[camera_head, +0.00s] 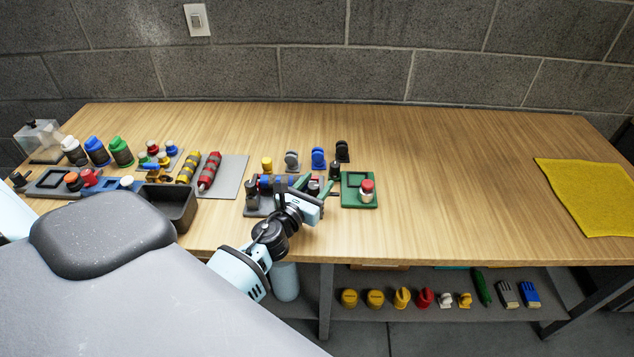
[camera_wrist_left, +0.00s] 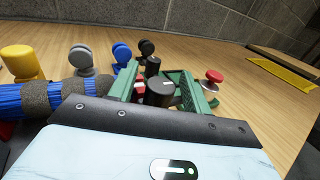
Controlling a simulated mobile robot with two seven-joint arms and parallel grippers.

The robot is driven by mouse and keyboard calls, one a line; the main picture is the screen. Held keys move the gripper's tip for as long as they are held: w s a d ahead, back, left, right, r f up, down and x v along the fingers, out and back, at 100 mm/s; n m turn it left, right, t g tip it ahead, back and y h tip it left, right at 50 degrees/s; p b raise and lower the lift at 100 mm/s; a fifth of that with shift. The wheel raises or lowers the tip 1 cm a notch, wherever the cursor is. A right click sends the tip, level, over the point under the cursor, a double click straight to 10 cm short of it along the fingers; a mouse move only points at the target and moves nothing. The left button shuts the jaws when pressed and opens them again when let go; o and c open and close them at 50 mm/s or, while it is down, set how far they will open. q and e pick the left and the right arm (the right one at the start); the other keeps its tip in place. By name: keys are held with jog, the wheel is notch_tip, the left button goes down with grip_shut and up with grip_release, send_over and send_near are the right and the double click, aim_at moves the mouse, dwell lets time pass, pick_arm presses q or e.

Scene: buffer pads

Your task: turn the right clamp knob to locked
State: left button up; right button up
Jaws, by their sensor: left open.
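My left gripper (camera_head: 314,186) is open over the right end of a grey clamp fixture (camera_head: 256,208). In the left wrist view its green fingers (camera_wrist_left: 158,88) stand either side of a black knob (camera_wrist_left: 155,94), apparently the right clamp knob, with a pale mark on top. The knob shows only partly in the head view (camera_head: 314,185); I cannot tell whether either finger touches it. Another black knob (camera_head: 251,187) stands at the fixture's left end. A blue and grey ribbed cylinder (camera_wrist_left: 65,97) lies beside the right knob. My right gripper is not in view.
A green tray (camera_head: 349,199) with a red-topped piece (camera_head: 367,187) stands just right of the gripper. A black upright piece (camera_head: 335,170) is close behind. Grey (camera_head: 291,160) and blue (camera_head: 318,158) pieces stand farther back. A dark bin (camera_head: 178,212) is left. The table's right middle is clear.

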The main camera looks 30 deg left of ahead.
pick_arm(q)
jog(key=shift+w, duration=0.45)
jog(key=shift+c, duration=0.2)
jog(key=c, duration=1)
jog(key=shift+o, duration=0.2)
